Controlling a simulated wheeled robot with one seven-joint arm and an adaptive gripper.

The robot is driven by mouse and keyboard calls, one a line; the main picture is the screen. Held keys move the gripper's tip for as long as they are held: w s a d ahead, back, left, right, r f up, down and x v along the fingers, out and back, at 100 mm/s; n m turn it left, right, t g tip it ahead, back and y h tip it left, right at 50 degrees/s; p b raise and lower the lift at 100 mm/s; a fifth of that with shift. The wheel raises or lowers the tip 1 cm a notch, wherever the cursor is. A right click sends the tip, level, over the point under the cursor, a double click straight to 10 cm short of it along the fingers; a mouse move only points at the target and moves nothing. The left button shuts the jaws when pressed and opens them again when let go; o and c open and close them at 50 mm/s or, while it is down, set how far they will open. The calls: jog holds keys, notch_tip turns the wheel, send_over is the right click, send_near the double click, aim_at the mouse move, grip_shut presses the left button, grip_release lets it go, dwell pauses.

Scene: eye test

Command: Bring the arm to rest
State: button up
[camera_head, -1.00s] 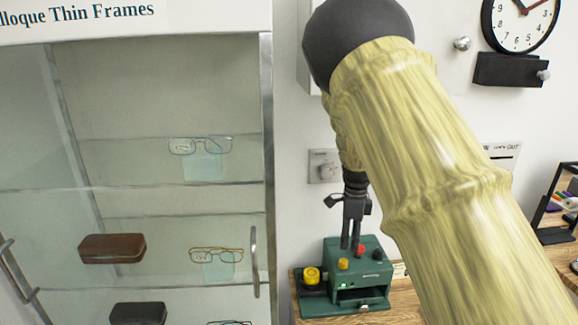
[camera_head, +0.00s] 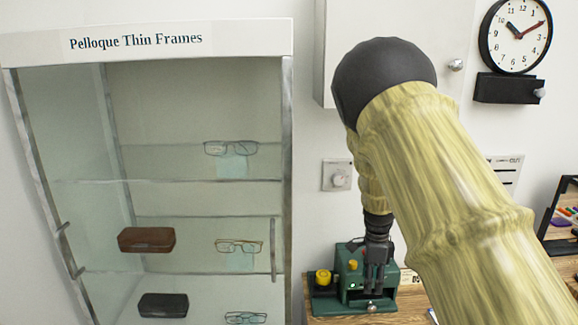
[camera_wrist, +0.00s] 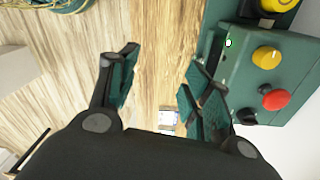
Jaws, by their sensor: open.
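My gripper (camera_head: 375,279) hangs pointing down in the head view, in front of the green machine with knobs (camera_head: 352,262) on the wooden table (camera_head: 400,304). In the wrist view my gripper (camera_wrist: 158,85) has its two fingers apart, with nothing between them but wood grain behind. The green machine (camera_wrist: 262,85) is beside the right finger there, showing a yellow knob, a red button and a black knob. I cannot tell whether that finger touches it. My arm, yellow with a dark joint, covers part of the wall and table in the head view.
A glass display cabinet (camera_head: 283,150) with glasses and cases stands at the left. A white wall cabinet (camera_head: 338,40) and a clock (camera_head: 515,35) are on the wall. A wall dial (camera_head: 337,175) is behind the machine. A dark-framed stand (camera_head: 555,215) is at the right.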

jog(key=s+d+f+n+h+b, duration=0.15)
jog(key=s+f+n, duration=0.35)
jog(key=s+f, duration=0.7)
jog(key=s+d+f+n+b, duration=0.1)
jog(key=s+d+f+n, duration=0.25)
jog(key=s+f, duration=0.95)
jog(key=s+a+f+n, duration=0.2)
jog(key=s+f+n, duration=0.1)
jog(key=s, duration=0.4)
jog(key=s+a+f+n+y+b, duration=0.1)
jog(key=s+a+f+n, duration=0.1)
jog(key=s, duration=0.6)
jog(key=s+a+f+n+b, duration=0.1)
jog(key=s+a+f+n, duration=0.1)
jog(key=s+f+n, duration=0.3)
jog(key=s+n, duration=0.1)
jog(key=s, duration=0.1)
jog(key=shift+s+a+t+y, duration=0.3)
jog(key=shift+s+t+y, duration=0.05)
jog(key=shift+t, duration=0.05)
